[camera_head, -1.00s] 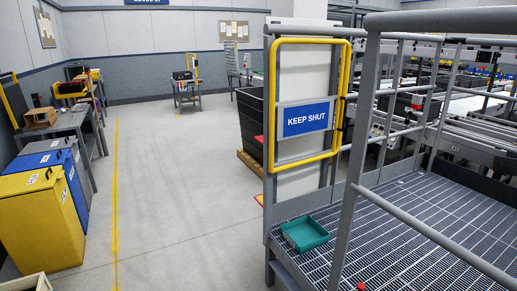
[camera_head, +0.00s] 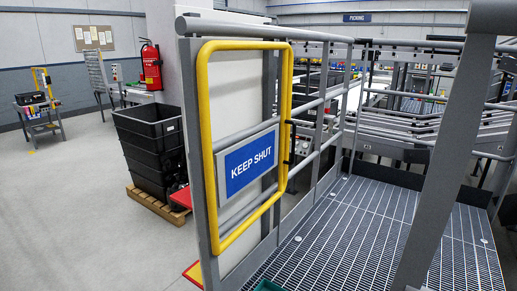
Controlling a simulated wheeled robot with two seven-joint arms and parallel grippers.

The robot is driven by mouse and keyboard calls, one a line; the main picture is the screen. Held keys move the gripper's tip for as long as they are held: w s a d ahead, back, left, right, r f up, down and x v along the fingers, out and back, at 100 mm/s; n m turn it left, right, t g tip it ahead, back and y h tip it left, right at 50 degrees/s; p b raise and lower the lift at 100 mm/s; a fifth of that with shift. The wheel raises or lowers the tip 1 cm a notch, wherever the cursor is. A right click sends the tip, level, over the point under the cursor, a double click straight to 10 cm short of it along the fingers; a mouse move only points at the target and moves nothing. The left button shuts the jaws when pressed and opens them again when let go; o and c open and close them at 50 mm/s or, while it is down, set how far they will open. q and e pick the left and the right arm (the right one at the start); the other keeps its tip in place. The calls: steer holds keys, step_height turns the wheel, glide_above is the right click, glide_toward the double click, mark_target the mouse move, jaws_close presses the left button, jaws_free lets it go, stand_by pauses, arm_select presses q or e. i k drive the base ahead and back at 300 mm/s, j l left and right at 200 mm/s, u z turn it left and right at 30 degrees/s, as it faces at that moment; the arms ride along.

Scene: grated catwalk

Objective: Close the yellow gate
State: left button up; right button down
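Neither of my grippers is in view.
A thick grey post (camera_head: 440,170) rises at the right front. Stacked black crates (camera_head: 150,148) stand on a pallet left of the railing.

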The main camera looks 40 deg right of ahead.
mark_target(238, 166)
steer(key=i+z, duration=0.25)
steer(key=i, duration=0.2)
steer(key=i+j+z, duration=0.2)
steer(key=i, duration=0.25)
steer(key=i+l+z, duration=0.25)
steer(key=i+z, duration=0.6)
steer(key=z, duration=0.15)
